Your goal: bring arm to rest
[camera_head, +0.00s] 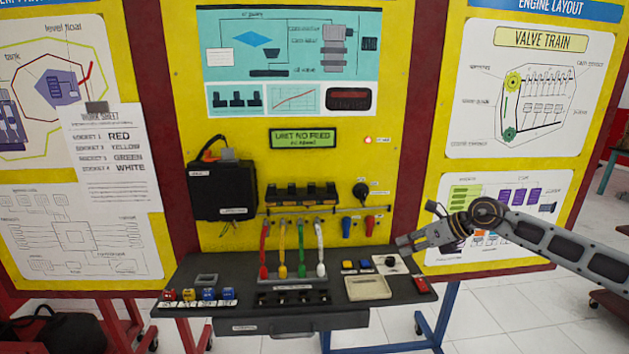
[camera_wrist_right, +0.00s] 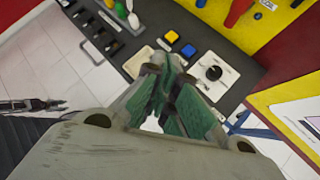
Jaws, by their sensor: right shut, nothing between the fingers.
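My right arm comes in from the right edge in the head view. My right gripper (camera_head: 404,242) is at its left end, above the right part of the grey desk (camera_head: 215,267). In the wrist view the green-padded fingers of my right gripper (camera_wrist_right: 170,98) are together, with nothing held. The gripper looks apart from the desk, but the gap is hard to judge. My left arm does not show in the head view. A dark, slim part at the left edge of the wrist view may be my left gripper (camera_wrist_right: 35,104); it is too small to read.
The yellow board (camera_head: 409,185) stands behind. White floor shows below and to the right.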

